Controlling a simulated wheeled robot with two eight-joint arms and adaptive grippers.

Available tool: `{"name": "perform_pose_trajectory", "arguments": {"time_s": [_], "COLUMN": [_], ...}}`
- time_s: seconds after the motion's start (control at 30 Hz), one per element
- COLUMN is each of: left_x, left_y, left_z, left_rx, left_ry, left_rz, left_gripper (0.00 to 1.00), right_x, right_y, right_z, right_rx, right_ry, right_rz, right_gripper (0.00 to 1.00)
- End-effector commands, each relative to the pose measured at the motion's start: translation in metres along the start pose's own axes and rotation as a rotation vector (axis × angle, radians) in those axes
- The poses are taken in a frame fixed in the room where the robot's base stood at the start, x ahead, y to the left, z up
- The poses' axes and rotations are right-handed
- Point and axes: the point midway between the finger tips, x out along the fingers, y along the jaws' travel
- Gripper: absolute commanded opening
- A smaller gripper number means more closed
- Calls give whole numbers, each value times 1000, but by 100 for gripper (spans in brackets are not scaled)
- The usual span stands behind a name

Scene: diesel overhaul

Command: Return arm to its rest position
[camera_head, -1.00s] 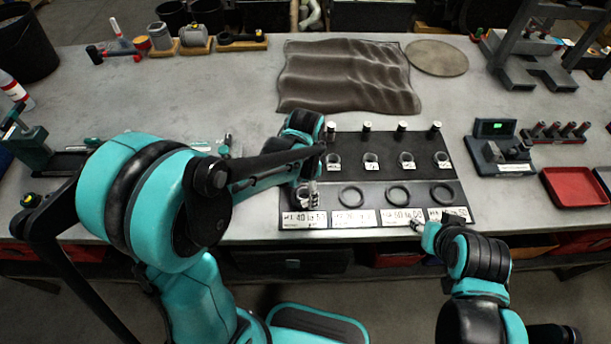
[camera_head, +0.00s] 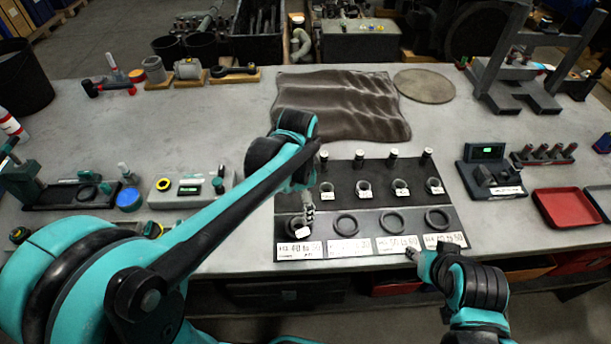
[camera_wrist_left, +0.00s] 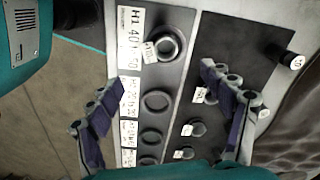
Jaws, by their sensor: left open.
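My left gripper (camera_head: 309,208) hangs over the left end of a dark board (camera_head: 340,169). In the left wrist view its two fingers (camera_wrist_left: 163,80) are spread wide with nothing between them touching. Below and ahead, a metallic ring with a white tag (camera_wrist_left: 167,46) sits at the board's first front place, by the label starting "H1 40". My left arm reaches in from the lower left. My right gripper (camera_head: 414,256) is at the board's front edge, near the labels; its jaws are too small to read.
Several black rings (camera_head: 391,222) lie along the board's front row, with smaller tagged rings (camera_head: 401,187) and upright pegs behind. A brown cloth (camera_head: 340,105) lies at the back. A measuring device (camera_head: 490,170) and red tray (camera_head: 567,208) stand right. Small fixtures (camera_head: 187,189) stand left.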

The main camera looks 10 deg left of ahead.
Motion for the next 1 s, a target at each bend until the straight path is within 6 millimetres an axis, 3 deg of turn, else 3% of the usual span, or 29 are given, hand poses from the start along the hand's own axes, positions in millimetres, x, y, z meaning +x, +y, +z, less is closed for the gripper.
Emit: {"name": "perform_pose_trajectory", "arguments": {"time_s": [0.33,0.7,1.0], "left_x": [-4,-10,0], "left_y": [5,36,48], "left_z": [11,75,99], "left_rx": [-74,-631,-895], "left_ry": [34,360,559], "left_rz": [-34,-236,-288], "left_gripper": [80,80,80], "right_x": [3,18,23], "right_y": [0,0,0], "right_z": [2,13,17], "right_rx": [0,0,0], "right_ry": [0,0,0], "right_rz": [0,0,0], "right_gripper": [40,40,40]}}
